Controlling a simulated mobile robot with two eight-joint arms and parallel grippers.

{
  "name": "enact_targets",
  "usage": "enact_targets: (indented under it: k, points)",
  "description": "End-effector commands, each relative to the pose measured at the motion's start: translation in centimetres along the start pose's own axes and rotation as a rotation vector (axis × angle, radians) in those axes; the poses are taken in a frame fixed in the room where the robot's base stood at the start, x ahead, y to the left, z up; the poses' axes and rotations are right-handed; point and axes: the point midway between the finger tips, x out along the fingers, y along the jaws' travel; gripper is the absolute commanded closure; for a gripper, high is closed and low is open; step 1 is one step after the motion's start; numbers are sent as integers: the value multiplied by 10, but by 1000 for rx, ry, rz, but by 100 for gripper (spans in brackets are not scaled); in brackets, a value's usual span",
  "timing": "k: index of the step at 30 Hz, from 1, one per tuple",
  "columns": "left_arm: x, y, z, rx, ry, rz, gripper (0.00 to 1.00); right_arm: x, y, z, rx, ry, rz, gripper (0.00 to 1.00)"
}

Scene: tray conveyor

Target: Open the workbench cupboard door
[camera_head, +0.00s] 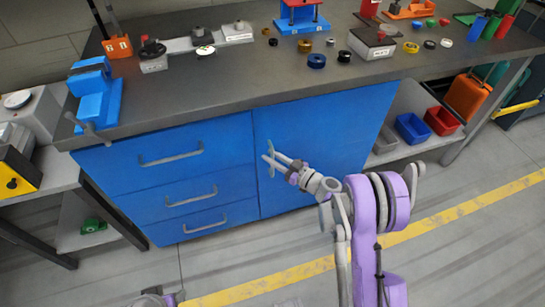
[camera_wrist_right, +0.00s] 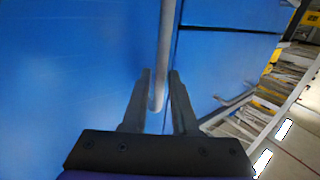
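The blue cupboard door (camera_head: 330,135) is closed, flush with the front of the workbench, right of the drawers. Its grey upright bar handle (camera_head: 271,150) is on the door's left side. In the right wrist view the handle (camera_wrist_right: 165,45) runs down between the fingers of my right gripper (camera_wrist_right: 159,74). The fingers are apart, one on each side of the bar, with a gap visible. In the head view my right gripper (camera_head: 269,160) reaches the handle from the right. A grey and purple part, probably my left gripper (camera_head: 155,298), shows only partly at the bottom edge.
Blue drawers (camera_head: 180,175) with bar handles are left of the door. The worktop (camera_head: 250,75) holds a blue vise (camera_head: 95,92) and several parts. An open shelf with blue (camera_head: 412,128) and red bins (camera_head: 442,120) is on the right. Floor before the door looks clear.

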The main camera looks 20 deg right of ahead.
Motion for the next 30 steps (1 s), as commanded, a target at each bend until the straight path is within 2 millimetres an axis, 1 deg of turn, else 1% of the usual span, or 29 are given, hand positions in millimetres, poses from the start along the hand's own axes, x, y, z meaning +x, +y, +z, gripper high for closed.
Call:
enact_targets:
  k: [1, 5, 30]
  points:
    - [0, 0, 0, 0, 0, 0, 50, 0, 0, 0, 0, 0, 0, 77]
    - [0, 0, 0, 0, 0, 0, 50, 0, 0, 0, 0, 0, 0, 100]
    - [0, 0, 0, 0, 0, 0, 50, 0, 0, 0, 0, 0, 0, 100]
